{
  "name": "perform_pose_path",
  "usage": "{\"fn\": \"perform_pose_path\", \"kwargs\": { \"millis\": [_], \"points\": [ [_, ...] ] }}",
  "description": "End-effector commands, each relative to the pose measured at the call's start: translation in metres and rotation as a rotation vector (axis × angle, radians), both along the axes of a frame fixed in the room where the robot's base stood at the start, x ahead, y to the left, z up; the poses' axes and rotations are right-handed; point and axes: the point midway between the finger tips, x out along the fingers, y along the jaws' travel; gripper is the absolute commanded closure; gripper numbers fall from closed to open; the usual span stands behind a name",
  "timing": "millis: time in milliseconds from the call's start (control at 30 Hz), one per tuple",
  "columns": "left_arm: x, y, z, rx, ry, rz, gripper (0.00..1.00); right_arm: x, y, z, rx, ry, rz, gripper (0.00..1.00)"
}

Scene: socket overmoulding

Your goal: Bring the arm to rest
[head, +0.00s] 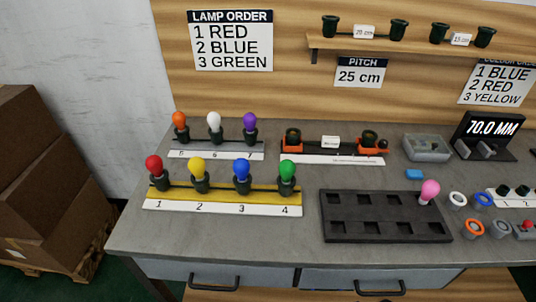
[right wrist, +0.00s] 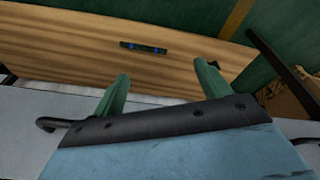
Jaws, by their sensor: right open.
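My right gripper (right wrist: 163,92) shows in the right wrist view with its two green fingers spread apart and nothing between them. It is away from the tabletop, in front of a wooden panel (right wrist: 80,55) and near a drawer handle (right wrist: 55,124). Neither gripper shows in the head view, so the left gripper is out of sight. On the bench (head: 135,212), red (head: 154,163), yellow (head: 198,168), blue (head: 241,171) and green (head: 287,170) lamps stand upright in sockets on the yellow rack (head: 222,195). A pink lamp (head: 430,188) stands at the dark tray's back right corner.
Orange, white and purple lamps (head: 250,122) stand on a rear rack. A dark tray (head: 335,228) with otherwise empty pockets lies front centre. Coloured rings (head: 474,228), a grey bin (head: 427,147) and a 70.0 MM display (head: 490,130) are right. Boxes (head: 45,170) stand left of the bench.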

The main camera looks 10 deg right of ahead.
Motion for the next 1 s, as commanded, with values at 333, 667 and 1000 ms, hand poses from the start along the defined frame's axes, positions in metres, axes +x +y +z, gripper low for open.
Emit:
{"fn": "perform_pose_path", "kwargs": {
  "millis": [333, 667, 1000],
  "points": [
    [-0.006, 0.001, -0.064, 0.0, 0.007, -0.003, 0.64, -0.051, -0.05, -0.189, -0.061, 0.07, 0.006, 0.24],
    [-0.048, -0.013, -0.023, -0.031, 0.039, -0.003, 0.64, -0.099, -0.041, -0.159, -0.034, 0.104, 0.008, 0.24],
    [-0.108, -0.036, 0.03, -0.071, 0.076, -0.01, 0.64, -0.16, -0.019, -0.106, 0.007, 0.14, 0.017, 0.24]
  ]
}}
